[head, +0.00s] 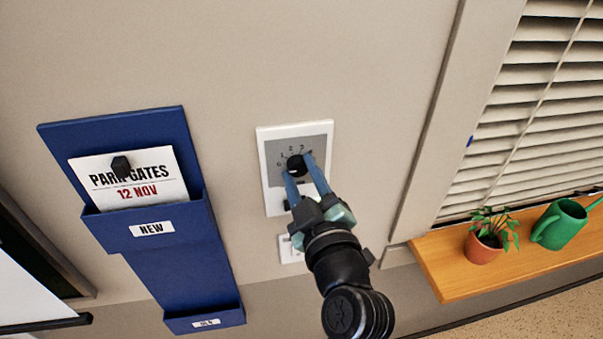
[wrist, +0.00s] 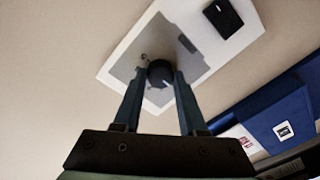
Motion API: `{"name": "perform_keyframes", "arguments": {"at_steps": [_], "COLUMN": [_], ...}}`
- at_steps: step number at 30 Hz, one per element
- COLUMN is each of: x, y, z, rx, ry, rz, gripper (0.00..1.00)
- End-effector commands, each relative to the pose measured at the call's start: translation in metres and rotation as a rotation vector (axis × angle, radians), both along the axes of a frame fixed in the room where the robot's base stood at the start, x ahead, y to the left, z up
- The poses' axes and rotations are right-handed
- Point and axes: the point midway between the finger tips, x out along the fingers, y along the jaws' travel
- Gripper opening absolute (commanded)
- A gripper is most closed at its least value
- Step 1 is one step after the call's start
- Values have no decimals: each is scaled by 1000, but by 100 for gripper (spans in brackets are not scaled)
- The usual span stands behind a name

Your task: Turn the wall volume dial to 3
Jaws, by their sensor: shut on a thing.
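The black round volume dial (head: 295,165) sits on a grey-faced white wall plate (head: 273,201), with small numbers around its upper side. In the wrist view the dial (wrist: 160,72) lies between my two fingertips. My gripper (head: 298,170) is shut on the dial, one blue finger on each side. In the wrist view my gripper (wrist: 160,80) shows both fingers against it. The pointer setting is too small to read.
A blue wall rack (head: 150,235) holds a printed card (head: 150,200) at the left. A smaller white plate (head: 289,249) is below the dial plate. At the right, a wooden shelf (head: 440,268) carries a potted plant (head: 483,247) and a green watering can (head: 560,225).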

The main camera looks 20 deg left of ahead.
Motion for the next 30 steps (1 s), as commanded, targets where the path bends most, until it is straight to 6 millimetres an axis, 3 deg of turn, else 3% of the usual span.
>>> {"name": "perform_keyframes", "arguments": {"at_steps": [14, 30], "x": [0, 0], "y": [0, 0], "z": [-3, -3], "rx": [103, 505], "ry": [70, 343], "rz": [-1, 0], "gripper": [0, 0]}}
